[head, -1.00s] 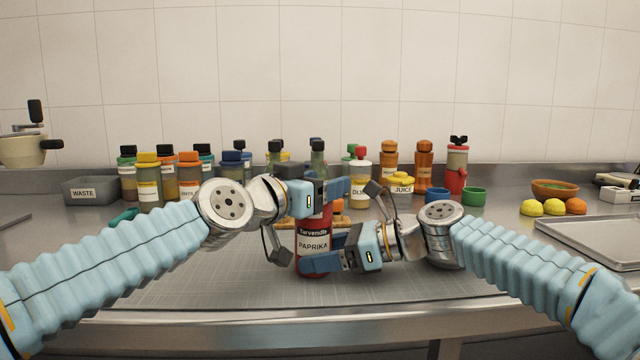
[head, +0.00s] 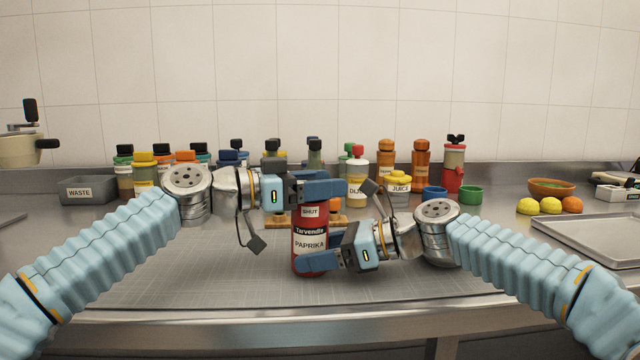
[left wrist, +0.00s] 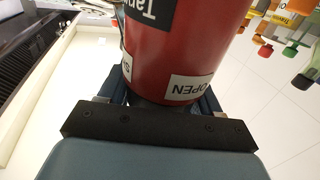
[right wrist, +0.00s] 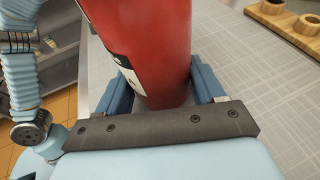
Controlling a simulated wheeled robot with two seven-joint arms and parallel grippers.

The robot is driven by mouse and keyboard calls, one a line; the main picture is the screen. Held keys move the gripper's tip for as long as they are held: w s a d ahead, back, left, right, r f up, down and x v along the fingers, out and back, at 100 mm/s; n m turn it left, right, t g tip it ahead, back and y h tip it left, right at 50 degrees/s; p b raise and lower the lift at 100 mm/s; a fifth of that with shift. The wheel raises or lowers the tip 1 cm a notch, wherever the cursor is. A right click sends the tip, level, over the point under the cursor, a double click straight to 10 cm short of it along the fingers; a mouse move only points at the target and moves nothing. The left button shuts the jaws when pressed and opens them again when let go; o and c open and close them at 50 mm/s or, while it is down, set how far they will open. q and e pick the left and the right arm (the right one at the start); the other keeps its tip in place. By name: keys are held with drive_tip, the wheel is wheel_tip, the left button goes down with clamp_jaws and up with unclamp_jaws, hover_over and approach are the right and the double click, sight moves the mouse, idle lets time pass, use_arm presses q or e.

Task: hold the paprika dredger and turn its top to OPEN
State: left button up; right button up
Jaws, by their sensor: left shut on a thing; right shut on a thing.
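The paprika dredger (head: 310,243) is a red upright cylinder with a black and white label reading PAPRIKA, at the middle front. A small white SHUT label (head: 310,212) faces the head camera, just under my left gripper (head: 318,190). That gripper is shut on the dredger's top, which its fingers mostly hide. In the left wrist view an OPEN label (left wrist: 192,87) shows upside down on the red body (left wrist: 170,40). My right gripper (head: 325,262) is shut around the lower body, also seen in the right wrist view (right wrist: 165,85).
Several bottles stand along the back, with a grey WASTE bin (head: 88,190) at left. A wooden holder (head: 285,218) lies close behind the dredger. A metal tray (head: 590,240) and citrus fruits (head: 550,205) are at right. The front mat (head: 200,275) is mostly clear.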

use_arm(q)
drive_tip(key=shift+m+g, duration=0.3)
drive_tip(key=shift+g, duration=0.1)
use_arm(e)
drive_tip(key=shift+r, duration=0.1)
use_arm(q)
drive_tip(key=o, duration=1)
drive_tip(key=shift+a, duration=0.15)
drive_tip(key=v, duration=1.1)
drive_tip(key=shift+s+a+f, duration=0.1)
drive_tip(key=shift+s+a, duration=0.05)
drive_tip(key=shift+a, duration=0.2)
use_arm(e)
drive_tip(key=o, duration=1.3)
drive_tip(key=shift+c, duration=0.2)
